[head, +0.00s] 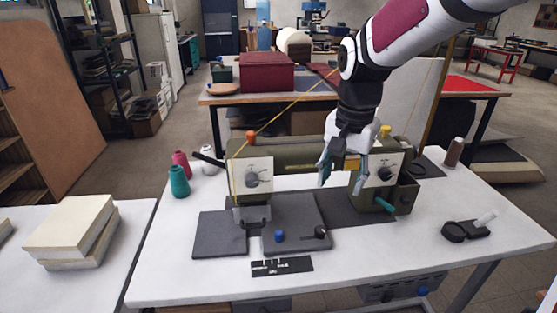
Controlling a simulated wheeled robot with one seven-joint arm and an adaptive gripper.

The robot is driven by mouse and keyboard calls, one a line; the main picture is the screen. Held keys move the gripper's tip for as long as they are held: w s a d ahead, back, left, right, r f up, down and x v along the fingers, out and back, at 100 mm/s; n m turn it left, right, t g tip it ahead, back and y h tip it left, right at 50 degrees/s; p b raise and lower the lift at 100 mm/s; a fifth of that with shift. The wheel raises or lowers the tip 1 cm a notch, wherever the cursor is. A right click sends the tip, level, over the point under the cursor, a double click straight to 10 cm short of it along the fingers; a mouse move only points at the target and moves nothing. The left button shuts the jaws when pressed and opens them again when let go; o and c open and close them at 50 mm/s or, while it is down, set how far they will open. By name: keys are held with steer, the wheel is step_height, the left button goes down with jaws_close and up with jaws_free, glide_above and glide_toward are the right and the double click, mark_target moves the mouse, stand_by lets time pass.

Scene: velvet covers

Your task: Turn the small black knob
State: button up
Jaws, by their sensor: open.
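An olive-green sewing machine (300,155) stands on a white table. A small black knob or lever (320,232) also sits on the grey base plate (296,213). I cannot tell for certain which one the task names. My gripper (343,176) points down in front of the machine's arm, left of the right panel. Its fingers are open with nothing visible between them. The right finger overlaps the right panel's left edge; contact is unclear.
Teal (179,182) and magenta (181,163) thread cones stand left of the machine. A blue knob (279,236) is on the base plate, and a teal handle (384,204) sticks out below the right panel. A black item (466,230) lies at right. The table's front is mostly clear.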

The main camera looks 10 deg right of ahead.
mark_target(321, 229)
steer(key=w+f+m+g+b, duration=0.1)
steer(key=w+f+m+b, duration=0.1)
steer(key=w+f, duration=0.65)
steer(key=shift+m, duration=0.3)
steer(key=f, duration=0.9)
steer(key=s+f, duration=0.1)
steer(key=f, duration=0.3)
steer(key=shift+s+f+b, duration=0.1)
steer(key=shift+f+b, duration=0.3)
steer(key=c, duration=1.2)
